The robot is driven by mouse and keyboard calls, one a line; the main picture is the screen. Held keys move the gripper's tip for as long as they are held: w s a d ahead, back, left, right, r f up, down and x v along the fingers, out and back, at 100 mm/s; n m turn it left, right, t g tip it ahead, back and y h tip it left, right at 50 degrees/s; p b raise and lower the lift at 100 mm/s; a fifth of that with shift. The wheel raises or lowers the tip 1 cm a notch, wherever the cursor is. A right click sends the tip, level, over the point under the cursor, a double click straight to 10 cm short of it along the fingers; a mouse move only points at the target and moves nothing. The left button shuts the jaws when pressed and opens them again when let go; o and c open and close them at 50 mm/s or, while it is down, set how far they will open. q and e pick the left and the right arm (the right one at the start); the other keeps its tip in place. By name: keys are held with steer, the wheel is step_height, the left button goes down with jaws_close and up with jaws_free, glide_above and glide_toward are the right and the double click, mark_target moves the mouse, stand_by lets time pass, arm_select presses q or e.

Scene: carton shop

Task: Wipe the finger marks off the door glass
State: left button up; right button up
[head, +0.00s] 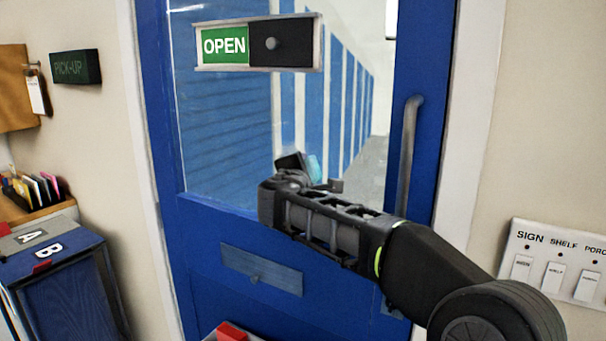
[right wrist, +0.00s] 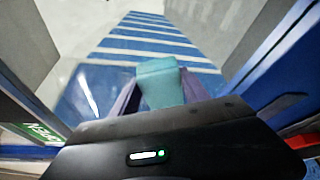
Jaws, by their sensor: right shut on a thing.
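The blue door (head: 230,232) stands ahead with a tall glass pane (head: 225,130) in its upper part. My right gripper (head: 308,172) is at the lower part of the glass, right of its middle. It is shut on a teal cloth (head: 315,168), which shows beyond the dark gripper body. In the right wrist view the cloth (right wrist: 158,82) sits between the two purple-looking fingers, facing the glass. I cannot tell whether the cloth touches the pane. I cannot make out clear finger marks on the glass. My left gripper is not in view.
An OPEN sign (head: 258,44) sits across the upper glass. A vertical handle (head: 409,150) is on the door's right side, and a metal plate (head: 261,270) is below the glass. A switch panel (head: 560,265) is on the right wall. A blue box (head: 60,285) stands at left.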

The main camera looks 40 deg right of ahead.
steer(key=shift+s+d+r+p, duration=0.1)
steer(key=shift+r+p, duration=0.1)
steer(key=shift+r, duration=0.25)
steer(key=shift+s+d+r+p, duration=0.1)
steer(key=shift+r+p, duration=0.05)
steer(key=shift+r, duration=0.3)
steer(key=shift+w+a, duration=0.1)
steer(key=shift+a, duration=0.05)
steer(key=shift+w+a+f, duration=0.1)
steer(key=shift+w+a, duration=0.1)
steer(key=shift+w, duration=0.45)
steer(key=shift+w+a+r, duration=0.1)
steer(key=shift+w+a, duration=0.15)
steer(key=shift+w, duration=0.35)
steer(key=shift+w+a+f, duration=0.1)
steer(key=shift+w+a, duration=0.1)
steer(key=shift+w, duration=0.45)
steer(key=shift+w+a+p, duration=0.25)
steer(key=shift+w+p, duration=0.05)
steer(key=shift+w, duration=0.65)
steer(key=shift+w+a+p, duration=0.25)
steer(key=shift+w+p, duration=0.05)
steer(key=shift+w, duration=0.65)
